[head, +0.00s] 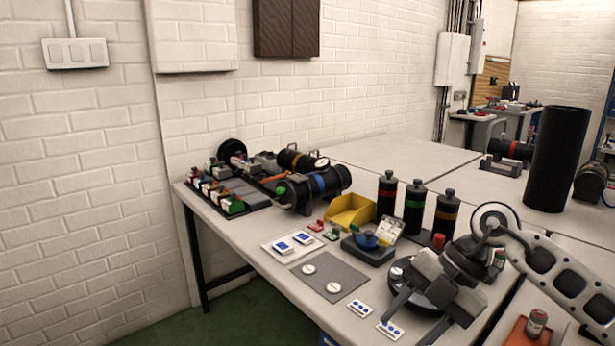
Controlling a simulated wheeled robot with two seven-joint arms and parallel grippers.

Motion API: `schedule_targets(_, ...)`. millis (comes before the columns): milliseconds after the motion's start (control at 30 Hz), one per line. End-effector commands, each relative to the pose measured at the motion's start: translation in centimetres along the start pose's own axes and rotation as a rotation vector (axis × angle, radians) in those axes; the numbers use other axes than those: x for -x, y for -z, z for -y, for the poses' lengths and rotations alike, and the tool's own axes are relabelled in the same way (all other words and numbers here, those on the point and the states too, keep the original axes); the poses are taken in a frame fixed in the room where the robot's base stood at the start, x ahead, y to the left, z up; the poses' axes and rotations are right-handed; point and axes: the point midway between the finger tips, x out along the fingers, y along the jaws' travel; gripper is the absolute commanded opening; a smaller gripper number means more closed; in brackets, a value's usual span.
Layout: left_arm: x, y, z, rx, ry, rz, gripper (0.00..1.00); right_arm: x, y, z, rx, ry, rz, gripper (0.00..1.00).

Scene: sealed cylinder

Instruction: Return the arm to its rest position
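My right arm (568,279) comes in from the right edge over the near right part of the bench. Its gripper (408,330) points down and toward the front edge, with two dark fingers spread apart and nothing seen between them. It hangs in front of a round black base (403,272), which it partly hides. A black cylinder with a blue band (318,185) lies on its side further back on the bench, apart from the gripper. A similar cylinder with an orange band (291,160) and a round gauge (321,163) is behind it. My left gripper is not in view.
Three upright banded black bottles (414,205), a yellow bin (349,211) and a grey mat (330,278) with two white discs stand near the arm. A tall black cylinder (556,160) rises at the right. An orange tray (517,333) holds a small can (536,323).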

Motion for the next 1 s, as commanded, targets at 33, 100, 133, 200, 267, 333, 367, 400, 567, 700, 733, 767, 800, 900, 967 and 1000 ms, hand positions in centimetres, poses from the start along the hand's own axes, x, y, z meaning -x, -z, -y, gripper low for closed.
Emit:
schedule_targets(33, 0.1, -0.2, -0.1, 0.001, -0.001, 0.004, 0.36, -2.1, 1.7, -0.6, 0.038, -0.065, -0.091, 0.47)
schedule_targets(100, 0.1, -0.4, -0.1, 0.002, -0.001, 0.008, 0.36, -4.7, 4.8, -2.1, 0.094, -0.215, -0.239, 0.47)
schedule_targets(133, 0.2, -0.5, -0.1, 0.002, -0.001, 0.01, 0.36, -5.6, 6.3, -2.9, 0.11, -0.301, -0.309, 0.47)
schedule_targets(200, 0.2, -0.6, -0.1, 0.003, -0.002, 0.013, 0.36, -6.8, 9.6, -4.7, 0.11, -0.536, -0.459, 0.47)
schedule_targets(267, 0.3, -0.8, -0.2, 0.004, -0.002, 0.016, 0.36, -6.8, 11.4, -6.0, 0.061, -0.751, -0.552, 0.47)
schedule_targets(333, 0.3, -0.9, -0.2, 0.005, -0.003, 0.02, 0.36, -6.3, 11.9, -6.9, -0.053, -0.993, -0.609, 0.47)
schedule_targets(367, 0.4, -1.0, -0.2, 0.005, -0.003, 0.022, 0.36, -6.0, 11.6, -7.0, -0.121, -1.092, -0.617, 0.47)
schedule_targets(400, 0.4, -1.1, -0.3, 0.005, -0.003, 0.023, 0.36, -5.8, 10.8, -6.9, -0.224, -1.212, -0.611, 0.47)
schedule_targets(567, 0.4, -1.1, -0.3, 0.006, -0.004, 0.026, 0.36, -7.8, 4.9, -1.9, -0.779, -1.513, -0.424, 0.47)
schedule_targets(700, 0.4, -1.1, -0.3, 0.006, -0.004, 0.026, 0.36, -13.1, 1.6, 6.5, -1.264, -1.482, -0.176, 0.47)
schedule_targets(733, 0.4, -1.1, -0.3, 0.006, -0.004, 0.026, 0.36, -14.2, 1.4, 8.1, -1.343, -1.452, -0.133, 0.47)
schedule_targets(767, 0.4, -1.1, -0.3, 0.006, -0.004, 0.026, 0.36, -15.3, 1.4, 9.8, -1.415, -1.418, -0.093, 0.47)
schedule_targets(800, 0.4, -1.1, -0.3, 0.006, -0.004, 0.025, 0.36, -16.6, 1.6, 11.7, -1.5, -1.371, -0.05, 0.47)
schedule_targets(900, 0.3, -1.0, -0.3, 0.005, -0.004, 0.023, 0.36, -19.1, 2.5, 15.6, -1.653, -1.257, 0.028, 0.47)
schedule_targets(967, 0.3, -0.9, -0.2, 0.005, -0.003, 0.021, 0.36, -20.1, 3.1, 17.1, -1.71, -1.206, 0.057, 0.47)
schedule_targets(1000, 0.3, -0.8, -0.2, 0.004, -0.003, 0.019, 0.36, -20.6, 3.4, 17.9, -1.738, -1.179, 0.069, 0.47)
